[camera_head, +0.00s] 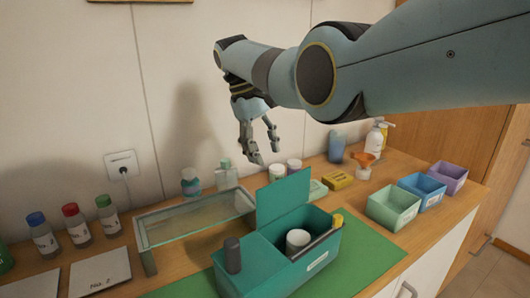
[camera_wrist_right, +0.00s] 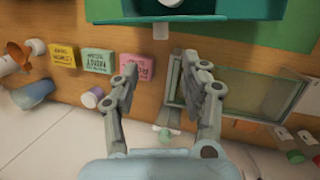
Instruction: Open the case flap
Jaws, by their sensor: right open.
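The teal case (camera_head: 290,273) stands on a green mat at the front of the counter. Its flap (camera_head: 283,201) stands upright at the back edge, and the compartment in front of it is uncovered. A white jar (camera_head: 297,239) and dark and yellow items are inside. A dark cylinder (camera_head: 232,255) stands at the case's left part. My right gripper (camera_head: 267,156) is open and empty, above and behind the flap, apart from it. In the right wrist view its fingers (camera_wrist_right: 160,66) are spread, with part of the case (camera_wrist_right: 240,8) at the top edge. My left gripper is out of view.
A glass-topped box (camera_head: 148,262) lies left of the case. Green, blue and purple bins (camera_head: 447,176) stand at right. Yellow, green and pink blocks (camera_wrist_right: 132,70) lie behind the case. Several bottles (camera_head: 76,226) stand at left; more bottles and jars line the wall.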

